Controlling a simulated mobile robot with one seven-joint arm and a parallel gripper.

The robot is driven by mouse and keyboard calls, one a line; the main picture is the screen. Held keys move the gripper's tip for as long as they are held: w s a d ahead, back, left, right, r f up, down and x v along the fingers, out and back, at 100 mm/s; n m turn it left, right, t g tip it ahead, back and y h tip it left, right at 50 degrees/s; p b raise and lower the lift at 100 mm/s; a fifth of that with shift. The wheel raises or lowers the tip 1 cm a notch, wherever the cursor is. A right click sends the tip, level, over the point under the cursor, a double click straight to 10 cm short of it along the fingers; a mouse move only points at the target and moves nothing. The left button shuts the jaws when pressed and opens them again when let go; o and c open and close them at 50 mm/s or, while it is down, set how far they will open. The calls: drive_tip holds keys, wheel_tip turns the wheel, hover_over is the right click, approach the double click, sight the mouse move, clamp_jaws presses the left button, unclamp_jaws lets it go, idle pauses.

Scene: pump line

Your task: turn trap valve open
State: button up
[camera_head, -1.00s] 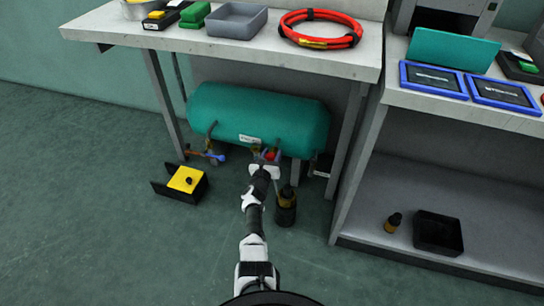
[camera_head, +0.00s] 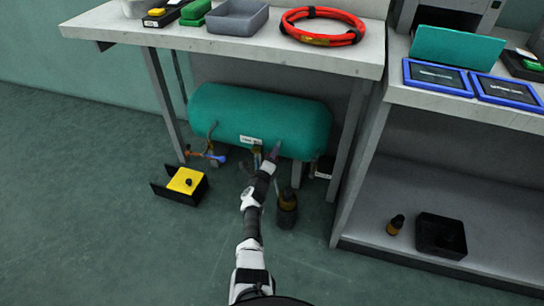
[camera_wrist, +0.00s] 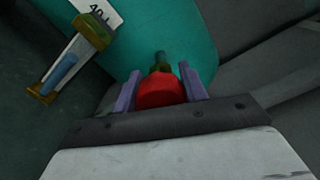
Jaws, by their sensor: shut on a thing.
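A teal tank (camera_head: 235,115) lies under the left bench, with pipe fittings below it. My gripper (camera_head: 274,152) reaches to the tank's lower front edge. In the wrist view my gripper (camera_wrist: 160,80) has its two purple-grey fingers on either side of a round red knob (camera_wrist: 160,92), shut on it. A green stem (camera_wrist: 161,62) shows beyond the knob, against the teal tank. A brass fitting with a blue lever (camera_wrist: 62,72) is at the upper left, apart from the fingers. In the head view the knob is hidden. I cannot tell which valve is the trap valve.
A black and yellow box (camera_head: 186,181) stands on the floor at left. A dark bottle (camera_head: 287,208) stands close right of my arm. Bench legs flank the tank. A small bottle (camera_head: 395,225) and a black bin (camera_head: 440,236) are on the right lower shelf.

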drive_tip(key=shift+n, duration=2.2)
drive_tip(key=o, duration=1)
drive_tip(key=shift+c, duration=0.2)
drive_tip(key=shift+f, duration=0.1)
drive_tip(key=shift+s, duration=0.1)
